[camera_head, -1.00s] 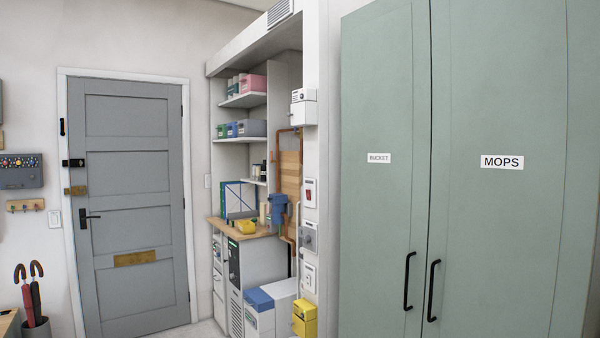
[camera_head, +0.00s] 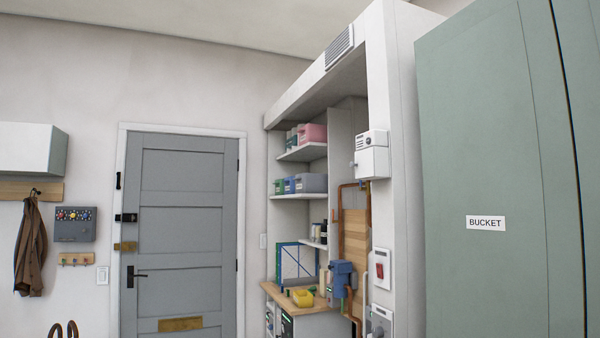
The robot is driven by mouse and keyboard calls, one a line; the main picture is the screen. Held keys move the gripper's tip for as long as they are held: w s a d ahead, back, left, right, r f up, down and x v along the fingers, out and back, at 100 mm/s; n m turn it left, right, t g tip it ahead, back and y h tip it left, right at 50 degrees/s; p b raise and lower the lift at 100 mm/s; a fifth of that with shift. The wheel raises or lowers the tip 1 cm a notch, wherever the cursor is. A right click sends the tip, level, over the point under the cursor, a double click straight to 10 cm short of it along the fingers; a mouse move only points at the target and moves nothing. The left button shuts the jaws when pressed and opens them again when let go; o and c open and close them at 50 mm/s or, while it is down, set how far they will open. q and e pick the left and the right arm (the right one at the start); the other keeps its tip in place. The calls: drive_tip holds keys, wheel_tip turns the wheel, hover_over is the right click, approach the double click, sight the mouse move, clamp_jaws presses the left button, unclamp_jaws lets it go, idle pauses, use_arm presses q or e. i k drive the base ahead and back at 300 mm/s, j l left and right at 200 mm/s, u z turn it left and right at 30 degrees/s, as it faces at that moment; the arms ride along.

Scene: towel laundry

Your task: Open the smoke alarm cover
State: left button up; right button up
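No smoke alarm can be told for certain. A small white unit (camera_head: 371,139) with a dark round spot is on the side wall of the alcove, and it could be the alarm; its cover looks shut. A white box (camera_head: 372,163) with a small knob sits right under it. Neither of my grippers is in view.
A tall green cupboard (camera_head: 500,130) labelled BUCKET fills the right side. A grey panelled door (camera_head: 190,230) is shut at the back. The alcove has shelves (camera_head: 303,152) and a wooden worktop (camera_head: 288,297). A coat (camera_head: 31,245) hangs at the left.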

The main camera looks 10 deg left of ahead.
sight(364, 163)
drive_tip(key=i+j, duration=0.2)
drive_tip(key=i, duration=0.2)
drive_tip(key=i+j+z, duration=0.1)
drive_tip(key=i, duration=0.35)
drive_tip(key=j, duration=0.1)
